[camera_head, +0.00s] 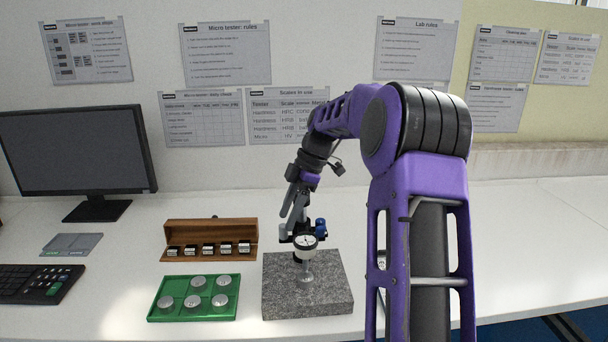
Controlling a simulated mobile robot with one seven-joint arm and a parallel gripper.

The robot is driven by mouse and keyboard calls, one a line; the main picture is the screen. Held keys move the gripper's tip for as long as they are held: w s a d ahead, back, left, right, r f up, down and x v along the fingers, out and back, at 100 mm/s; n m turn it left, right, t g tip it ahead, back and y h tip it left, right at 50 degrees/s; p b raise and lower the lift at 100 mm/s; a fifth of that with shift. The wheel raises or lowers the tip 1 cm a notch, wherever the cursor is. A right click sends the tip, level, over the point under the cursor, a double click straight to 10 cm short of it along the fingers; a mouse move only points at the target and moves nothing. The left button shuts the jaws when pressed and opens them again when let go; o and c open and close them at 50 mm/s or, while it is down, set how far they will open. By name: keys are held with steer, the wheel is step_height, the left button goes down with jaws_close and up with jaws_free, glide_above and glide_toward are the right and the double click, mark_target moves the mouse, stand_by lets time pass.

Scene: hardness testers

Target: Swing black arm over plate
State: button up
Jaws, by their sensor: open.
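The grey granite plate (335,297) lies near the table's front edge. A round white dial gauge (306,241) shows above the plate, with its stem pointing down toward the surface. A short part of the black arm (312,235) shows beside the dial, near a blue knob (320,225). The rest of the black arm and its post are mostly hidden behind my gripper and the dial. My gripper (289,236) points down just behind and left of the dial, jaws open. I cannot tell whether it touches the black arm.
Left of the plate are a green tray (193,313) with several round metal pieces and an open wooden box (210,228) with several small blocks. A monitor (75,150), keyboard (38,284) and grey pad (72,244) stand further left. The table right of my arm is clear.

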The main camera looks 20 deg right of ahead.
steer(key=p+v, duration=0.2)
steer(key=v, duration=1.1)
steer(key=shift+r, duration=0.3)
